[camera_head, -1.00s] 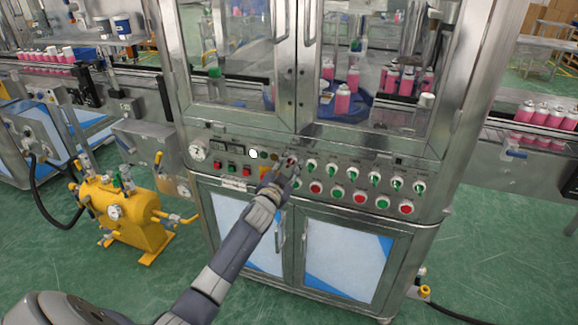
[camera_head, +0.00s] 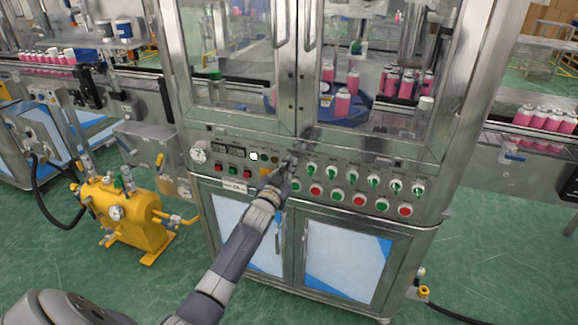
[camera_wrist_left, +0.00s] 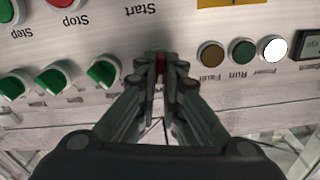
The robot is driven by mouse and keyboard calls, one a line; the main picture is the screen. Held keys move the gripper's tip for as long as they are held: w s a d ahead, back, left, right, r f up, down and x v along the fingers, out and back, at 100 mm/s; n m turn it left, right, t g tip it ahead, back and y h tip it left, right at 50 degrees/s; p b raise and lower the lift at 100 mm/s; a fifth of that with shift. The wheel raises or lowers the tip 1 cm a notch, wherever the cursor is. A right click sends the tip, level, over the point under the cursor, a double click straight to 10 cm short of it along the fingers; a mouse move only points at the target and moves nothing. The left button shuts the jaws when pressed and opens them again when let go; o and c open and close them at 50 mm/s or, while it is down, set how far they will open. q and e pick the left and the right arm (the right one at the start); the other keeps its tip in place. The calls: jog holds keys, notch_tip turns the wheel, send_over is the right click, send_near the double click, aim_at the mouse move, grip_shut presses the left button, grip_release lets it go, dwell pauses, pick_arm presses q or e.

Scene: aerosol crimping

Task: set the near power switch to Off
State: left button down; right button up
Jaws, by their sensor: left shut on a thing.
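The near power switch is a red-handled knob (camera_wrist_left: 160,63) on the control panel. In the left wrist view it lies between my fingertips, and only a thin red strip of it shows. My left gripper (camera_wrist_left: 160,68) is shut on that handle, which looks upright in this view. In the head view my left gripper (camera_head: 287,168) is at the panel and hides the knob. The power lamp (camera_wrist_left: 274,49) beside it is white and looks lit; it also shows in the head view (camera_head: 253,156). My right gripper is not in view.
Several green-handled switches (camera_head: 352,175) run along the panel (camera_head: 435,205) to the right. Red and green push buttons (camera_head: 337,194) sit below them. A gauge (camera_head: 198,156) and a small display (camera_head: 236,150) are at left. A yellow pump (camera_head: 121,213) stands left of the cabinet.

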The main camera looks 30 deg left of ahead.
pick_arm(q)
jog(key=n, duration=0.2)
jog(key=n+p, duration=0.1)
jog(key=n, duration=0.2)
jog(key=n+p, duration=0.1)
jog(key=n, duration=0.2)
jog(key=shift+s+a+f, duration=0.1)
jog(key=shift+a, duration=0.2)
jog(key=shift+n, duration=0.3)
jog(key=c, duration=1.7)
grip_release()
